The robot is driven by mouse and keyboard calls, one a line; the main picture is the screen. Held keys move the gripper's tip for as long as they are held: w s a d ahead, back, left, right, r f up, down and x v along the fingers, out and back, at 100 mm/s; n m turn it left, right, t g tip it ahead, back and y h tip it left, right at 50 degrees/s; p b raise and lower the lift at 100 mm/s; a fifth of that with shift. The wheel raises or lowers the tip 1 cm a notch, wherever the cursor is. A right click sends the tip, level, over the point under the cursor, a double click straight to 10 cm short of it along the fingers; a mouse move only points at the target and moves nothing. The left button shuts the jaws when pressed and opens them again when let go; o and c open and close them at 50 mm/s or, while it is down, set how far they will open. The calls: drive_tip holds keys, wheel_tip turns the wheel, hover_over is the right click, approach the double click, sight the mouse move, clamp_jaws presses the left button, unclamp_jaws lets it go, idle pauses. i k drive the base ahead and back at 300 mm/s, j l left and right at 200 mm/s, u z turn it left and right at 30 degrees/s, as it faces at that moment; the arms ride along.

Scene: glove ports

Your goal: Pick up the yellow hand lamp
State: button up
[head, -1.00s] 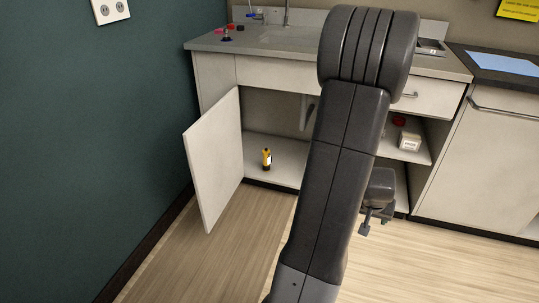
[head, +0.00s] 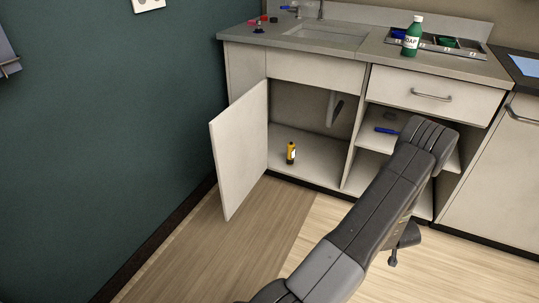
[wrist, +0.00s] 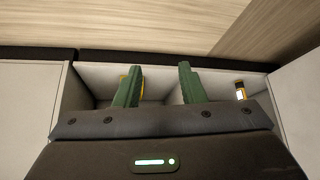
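The yellow hand lamp (head: 291,153) stands upright on the floor of the open cabinet under the sink. It has a dark top and a pale patch on its side. In the wrist view the lamp (wrist: 240,91) shows small at the right, beyond and apart from my fingers. My gripper (wrist: 158,82) is open, with its two green fingers spread and nothing between them. In the head view the gripper is mostly hidden behind my arm, right of the lamp and outside the cabinet.
The cabinet door (head: 240,150) stands open to the lamp's left. A divider (head: 355,125) separates the lamp's bay from open shelves holding a blue item (head: 387,130). A yellow object (wrist: 137,85) is partly hidden behind a finger. The wooden floor (head: 250,225) in front is clear.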

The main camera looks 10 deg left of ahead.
sight(291, 148)
drive_tip(key=i+u, duration=0.45)
drive_tip(key=i+l+u, duration=0.2)
drive_tip(key=i+u, duration=0.3)
drive_tip(key=i+l, duration=0.5)
drive_tip(key=i, duration=0.15)
